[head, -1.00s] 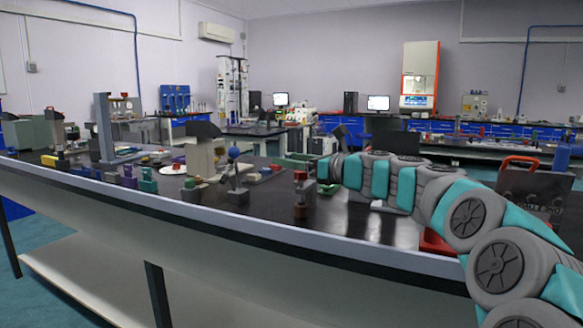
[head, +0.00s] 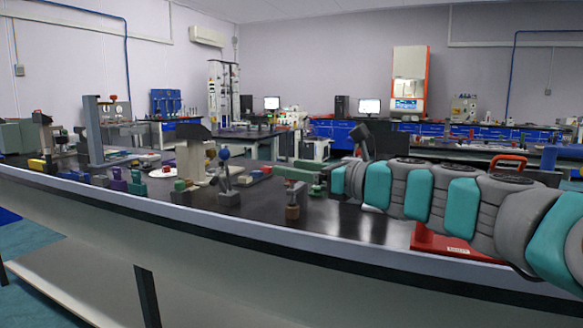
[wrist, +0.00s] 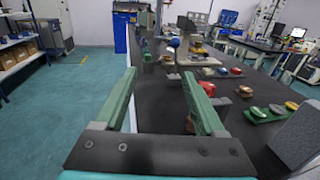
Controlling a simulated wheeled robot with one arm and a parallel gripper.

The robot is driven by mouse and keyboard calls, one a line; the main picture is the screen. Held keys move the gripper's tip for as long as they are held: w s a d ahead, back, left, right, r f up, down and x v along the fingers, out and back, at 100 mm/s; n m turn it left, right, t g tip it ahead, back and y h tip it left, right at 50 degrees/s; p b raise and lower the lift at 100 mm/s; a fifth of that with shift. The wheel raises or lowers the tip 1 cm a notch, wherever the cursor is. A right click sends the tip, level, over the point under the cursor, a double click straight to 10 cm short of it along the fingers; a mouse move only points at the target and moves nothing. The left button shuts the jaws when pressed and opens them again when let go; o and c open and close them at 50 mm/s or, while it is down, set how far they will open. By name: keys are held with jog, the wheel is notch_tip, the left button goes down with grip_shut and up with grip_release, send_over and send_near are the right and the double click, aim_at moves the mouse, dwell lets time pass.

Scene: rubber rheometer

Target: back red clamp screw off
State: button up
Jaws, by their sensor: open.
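My gripper (head: 288,178) reaches left over the bench with its green fingers. In the wrist view the gripper (wrist: 160,76) is open, with fingers wide apart and only dark bench top between the tips. In the wrist view a brownish bit (wrist: 189,124) shows beside the right finger, mostly hidden. I cannot tell for sure which red part is the back clamp screw.
A blue-ball stand (head: 225,168) is left of the gripper; its ball (wrist: 174,42) shows ahead in the wrist view. Small red, green and yellow blocks (wrist: 262,112) lie to the right. A red-based device (head: 450,245) sits under my arm.

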jog(key=shift+s+d+r, duration=0.1)
jog(key=shift+s+d, duration=0.2)
jog(key=shift+s, duration=0.6)
